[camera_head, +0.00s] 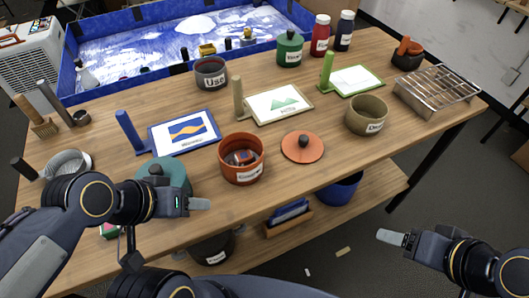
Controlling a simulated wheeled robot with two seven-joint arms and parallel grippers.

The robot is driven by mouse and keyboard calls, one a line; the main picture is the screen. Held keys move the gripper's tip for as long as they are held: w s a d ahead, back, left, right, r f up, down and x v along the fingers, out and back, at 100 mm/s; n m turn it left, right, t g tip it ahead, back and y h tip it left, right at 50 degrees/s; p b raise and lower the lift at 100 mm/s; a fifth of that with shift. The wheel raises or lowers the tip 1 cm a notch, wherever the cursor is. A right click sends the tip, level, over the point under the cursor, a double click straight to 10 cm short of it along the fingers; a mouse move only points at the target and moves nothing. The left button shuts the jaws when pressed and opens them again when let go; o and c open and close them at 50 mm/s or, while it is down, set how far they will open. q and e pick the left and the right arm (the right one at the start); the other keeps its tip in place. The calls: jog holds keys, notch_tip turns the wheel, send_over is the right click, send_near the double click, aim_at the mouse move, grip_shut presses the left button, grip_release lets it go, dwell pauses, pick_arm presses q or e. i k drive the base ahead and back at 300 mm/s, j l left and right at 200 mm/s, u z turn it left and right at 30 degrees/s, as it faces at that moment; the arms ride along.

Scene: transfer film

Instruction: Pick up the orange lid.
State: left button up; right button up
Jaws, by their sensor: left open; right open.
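The orange lid (296,152) lies flat on the wooden table near its front edge, with a dark round knob (303,141) on top. It sits just right of an orange pot (242,172) that is uncovered and holds small items. My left gripper (203,204) is open and empty, in front of the table's edge, left of and nearer than the lid. My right gripper (385,237) is open and empty, off the table's front edge at the lower right, well away from the lid.
A tan bowl (366,117) stands right of the lid and a teal pot (165,172) lies behind my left arm. A wire rack (437,90) is at the right. The table (330,183) is bare in front of the lid.

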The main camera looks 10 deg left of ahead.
aim_at(300, 147)
jog(key=i+l+u, duration=0.2)
jog(key=l, duration=0.3)
jog(key=i+l+u, duration=0.2)
jog(key=l, duration=0.35)
jog(key=l+u, duration=0.2)
jog(key=l, duration=0.3)
jog(key=i+l+u, duration=0.2)
jog(key=l, duration=0.4)
jog(key=k, duration=0.05)
